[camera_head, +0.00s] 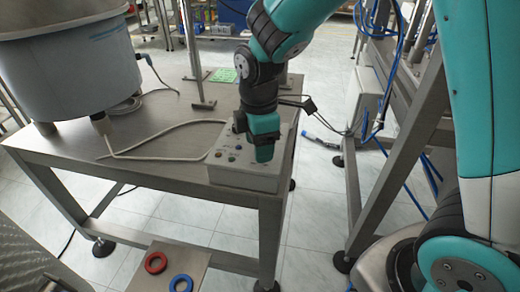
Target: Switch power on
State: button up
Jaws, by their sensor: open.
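A grey control box (247,178) with several small dark knobs or buttons on its sloped top sits at the front right corner of the metal table (150,172). My gripper (263,153) is right over the right part of the box, pointing down. Its tip hides that part of the panel, and I cannot tell whether it touches the box. The power switch itself cannot be made out.
A large round metal feeder bowl (75,75) stands on the table at the left, with a pale cable (165,158) running to the box. A metal post (194,60) stands behind. Red (156,262) and blue (181,284) rings lie below in front. A metal frame with blue hoses (405,140) stands at right.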

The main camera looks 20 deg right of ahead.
jog(key=shift+f, duration=0.55)
jog(key=c, duration=0.9)
